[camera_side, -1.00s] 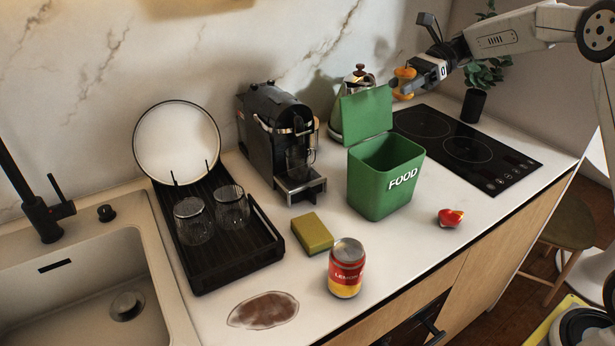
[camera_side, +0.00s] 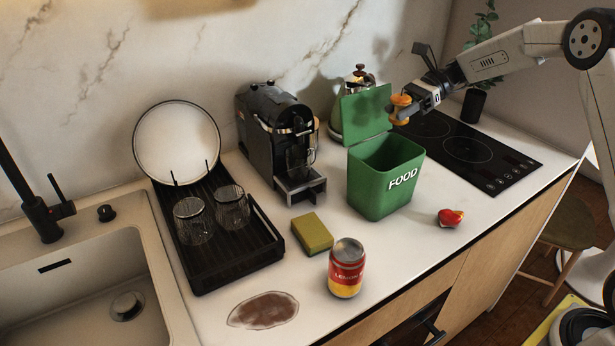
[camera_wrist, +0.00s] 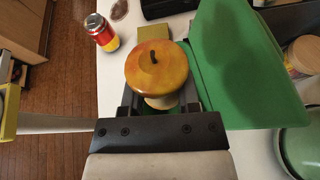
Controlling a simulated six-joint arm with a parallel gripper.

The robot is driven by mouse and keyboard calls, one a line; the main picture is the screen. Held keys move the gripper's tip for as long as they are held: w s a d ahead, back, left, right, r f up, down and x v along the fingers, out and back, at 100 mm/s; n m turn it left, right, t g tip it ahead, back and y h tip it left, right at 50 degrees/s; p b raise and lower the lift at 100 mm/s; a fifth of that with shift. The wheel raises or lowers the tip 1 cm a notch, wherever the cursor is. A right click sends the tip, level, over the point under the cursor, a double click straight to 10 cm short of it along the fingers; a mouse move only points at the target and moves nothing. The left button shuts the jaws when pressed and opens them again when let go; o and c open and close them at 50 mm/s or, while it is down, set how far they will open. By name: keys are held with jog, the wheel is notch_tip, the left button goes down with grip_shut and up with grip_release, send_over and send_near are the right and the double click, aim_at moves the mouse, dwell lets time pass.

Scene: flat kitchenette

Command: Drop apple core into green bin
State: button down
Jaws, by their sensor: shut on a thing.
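The apple core (camera_side: 401,101), orange-yellow at the top with a narrow pale middle, is held upright in my gripper (camera_side: 406,112). In the wrist view the core (camera_wrist: 156,68) sits between the two dark fingers of my gripper (camera_wrist: 158,97), which is shut on it. The green bin (camera_side: 378,193), marked FOOD, stands on the counter with its lid (camera_side: 366,112) raised. In the wrist view the lid (camera_wrist: 238,60) rises just right of the core. The bin's floor is hidden.
A red food scrap (camera_side: 450,217) lies right of the bin. A sponge (camera_side: 312,233), a can (camera_side: 347,270) and a coffee machine (camera_side: 276,133) stand to the left. A kettle (camera_side: 345,125) is behind the lid, and a black hob (camera_side: 470,150) is at right.

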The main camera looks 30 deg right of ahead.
aim_at(398, 124)
jog(key=shift+f, duration=1.85)
jog(key=shift+c, duration=1.3)
grip_release()
jog(key=shift+d, duration=0.1)
jog(key=v, duration=0.7)
jog(key=shift+d+r, duration=0.15)
jog(key=shift+d, duration=0.15)
